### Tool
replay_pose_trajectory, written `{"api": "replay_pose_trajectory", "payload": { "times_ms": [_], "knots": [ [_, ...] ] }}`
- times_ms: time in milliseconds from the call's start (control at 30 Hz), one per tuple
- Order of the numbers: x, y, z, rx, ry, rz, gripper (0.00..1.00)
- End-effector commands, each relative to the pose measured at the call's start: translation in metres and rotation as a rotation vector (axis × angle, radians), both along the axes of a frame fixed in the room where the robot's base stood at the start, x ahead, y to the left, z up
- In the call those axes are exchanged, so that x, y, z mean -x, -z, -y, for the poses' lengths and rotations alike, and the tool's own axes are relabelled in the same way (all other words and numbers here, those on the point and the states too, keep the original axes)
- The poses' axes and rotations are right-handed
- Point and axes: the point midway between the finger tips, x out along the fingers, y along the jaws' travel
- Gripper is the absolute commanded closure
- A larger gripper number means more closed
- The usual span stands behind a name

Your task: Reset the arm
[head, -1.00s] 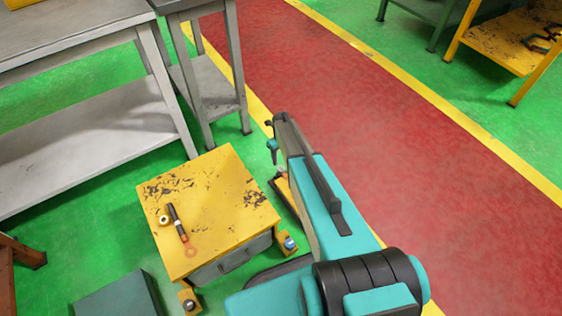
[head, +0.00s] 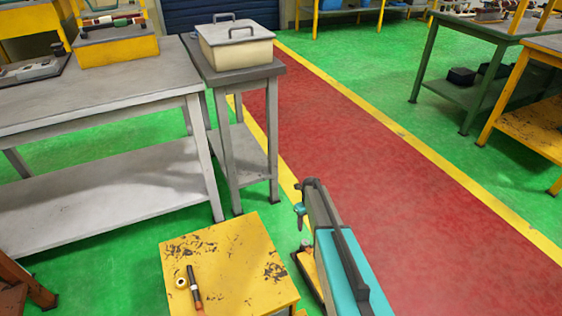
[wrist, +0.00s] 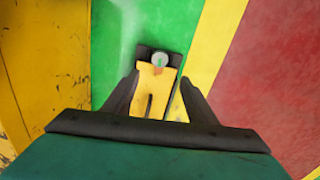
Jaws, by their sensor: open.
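My arm (head: 341,266) reaches up from the bottom of the head view, right of a low yellow cabinet. Its far end is at the edge of the red walkway; the gripper's fingers cannot be made out there. In the wrist view my gripper (wrist: 160,97) has its two dark fingers spread apart with nothing held between them. Below it, a yellow forked piece (wrist: 155,85) with a round metal knob shows between the fingers, near the green floor and yellow line. I cannot tell its exact distance from the fingers.
The worn yellow cabinet (head: 235,255) carries a dark stick with a reddish end (head: 195,290) and a small ring (head: 181,282). Grey benches (head: 110,90) stand behind at left, one with a lidded cream box (head: 236,48). The red walkway (head: 390,180) is clear.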

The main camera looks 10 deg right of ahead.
Motion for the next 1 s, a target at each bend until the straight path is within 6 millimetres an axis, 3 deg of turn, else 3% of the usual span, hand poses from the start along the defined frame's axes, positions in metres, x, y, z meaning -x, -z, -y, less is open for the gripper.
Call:
{"api": "replay_pose_trajectory", "payload": {
  "times_ms": [167, 367, 1000],
  "knots": [
    [0.000, 0.000, 0.000, 0.000, 0.000, 0.000, 0.48],
    [0.011, -0.011, -0.010, 0.000, -0.137, 0.001, 0.48],
    [0.070, -0.066, -0.063, 0.002, -0.979, 0.003, 0.48]
  ]
}}
